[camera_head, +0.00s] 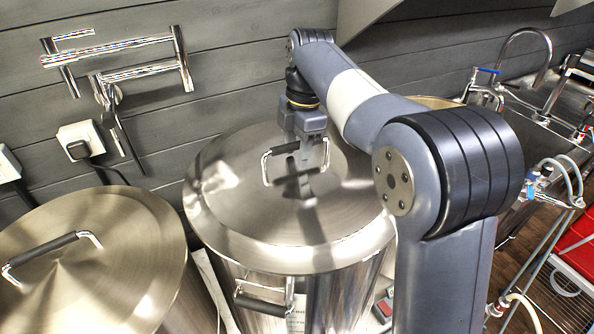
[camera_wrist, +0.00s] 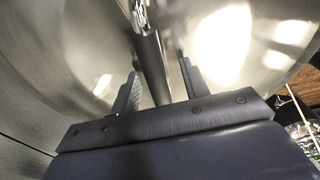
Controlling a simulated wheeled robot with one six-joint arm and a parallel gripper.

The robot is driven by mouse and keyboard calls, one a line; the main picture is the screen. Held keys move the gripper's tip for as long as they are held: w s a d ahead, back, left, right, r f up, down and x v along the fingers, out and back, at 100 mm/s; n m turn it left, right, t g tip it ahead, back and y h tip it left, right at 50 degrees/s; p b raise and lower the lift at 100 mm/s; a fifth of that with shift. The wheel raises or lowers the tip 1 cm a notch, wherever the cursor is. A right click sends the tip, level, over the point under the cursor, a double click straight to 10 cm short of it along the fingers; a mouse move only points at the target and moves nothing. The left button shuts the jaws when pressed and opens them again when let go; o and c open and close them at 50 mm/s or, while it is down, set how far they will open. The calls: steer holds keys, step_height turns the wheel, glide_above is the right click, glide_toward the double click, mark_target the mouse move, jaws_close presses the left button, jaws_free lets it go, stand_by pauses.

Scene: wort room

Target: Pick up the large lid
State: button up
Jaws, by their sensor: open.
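A round brushed-steel lid (camera_head: 240,215) lies on the tall steel pot in the middle of the head view. Its handle (camera_head: 280,150) is a chrome bracket with a dark grip. My gripper (camera_head: 305,160) points down at this handle from above. In the wrist view the dark handle grip (camera_wrist: 152,65) runs between the two open fingers (camera_wrist: 158,80), with gaps on both sides. The lid surface (camera_wrist: 75,60) fills the background there. A second steel lid (camera_head: 100,270), with a similar handle, lies on the pot at lower left. The exact fingertip contact is hard to see.
A grey plank wall (camera_head: 225,60) with chrome brackets (camera_head: 130,60) stands close behind the pots. A sink with a tap (camera_head: 525,45) and hoses is at the right. A red crate (camera_head: 575,250) is at the far right. The two pots stand close together.

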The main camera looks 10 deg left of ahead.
jaws_close()
steer(key=shift+r, duration=0.1)
stand_by(0.5)
